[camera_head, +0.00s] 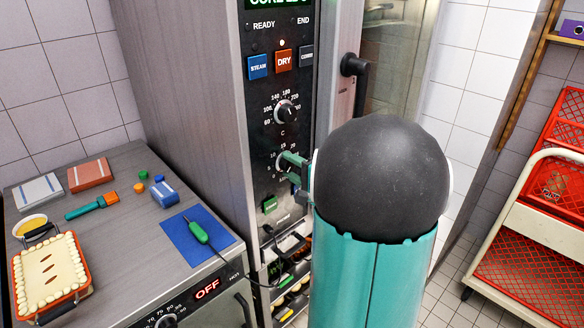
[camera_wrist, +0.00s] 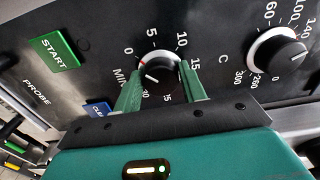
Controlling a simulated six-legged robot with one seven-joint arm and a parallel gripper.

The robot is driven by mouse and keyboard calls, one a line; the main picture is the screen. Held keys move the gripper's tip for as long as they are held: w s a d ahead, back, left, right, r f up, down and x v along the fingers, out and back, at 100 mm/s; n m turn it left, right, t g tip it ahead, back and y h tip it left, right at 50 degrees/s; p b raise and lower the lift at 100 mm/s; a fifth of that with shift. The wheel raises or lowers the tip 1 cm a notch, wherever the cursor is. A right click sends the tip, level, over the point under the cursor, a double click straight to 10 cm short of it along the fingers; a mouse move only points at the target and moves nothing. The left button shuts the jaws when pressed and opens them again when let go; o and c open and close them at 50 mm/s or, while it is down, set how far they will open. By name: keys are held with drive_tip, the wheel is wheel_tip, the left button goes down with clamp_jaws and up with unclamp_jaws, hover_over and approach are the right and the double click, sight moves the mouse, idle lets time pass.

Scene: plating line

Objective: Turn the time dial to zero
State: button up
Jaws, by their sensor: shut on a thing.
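The time dial (camera_wrist: 157,69) is a round black knob with a pale ring and minute numbers around it. In the wrist view its white pointer line slants to the lower left; I cannot tell exactly which mark it meets. The 0 is printed at the dial's upper left. My gripper (camera_wrist: 160,78) has its green fingers on both sides of the knob and is shut on it. In the head view the time dial (camera_head: 279,163) is partly hidden by my gripper (camera_head: 291,164), below the temperature dial on the oven panel.
The temperature dial (camera_head: 286,111) sits above, with STEAM and DRY (camera_head: 284,61) buttons higher up. The green START button (camera_wrist: 53,56) is close by. A black door handle (camera_head: 355,68) juts out at right. A metal counter (camera_head: 120,220) at left holds a pie dish (camera_head: 48,275) and probe (camera_head: 199,232).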

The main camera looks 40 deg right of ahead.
drive_tip(key=o, duration=1)
drive_tip(key=shift+c, duration=0.2)
drive_tip(key=s, duration=1.3)
drive_tip(key=shift+s+d, duration=0.2)
drive_tip(key=shift+s, duration=0.2)
drive_tip(key=w+a+f+n+g+y, duration=0.1)
drive_tip(key=a+n+g+y, duration=0.3)
drive_tip(key=a, duration=0.7)
drive_tip(key=w+a+n+g+y, duration=0.2)
drive_tip(key=a+n+g+y, duration=0.25)
drive_tip(key=a, duration=0.65)
drive_tip(key=s+a+r+n+g+h, duration=0.1)
drive_tip(key=s+a+n+g+h, duration=0.3)
drive_tip(key=a+n+h, duration=0.5)
drive_tip(key=shift+s+r, duration=0.25)
drive_tip(key=shift+s, duration=0.8)
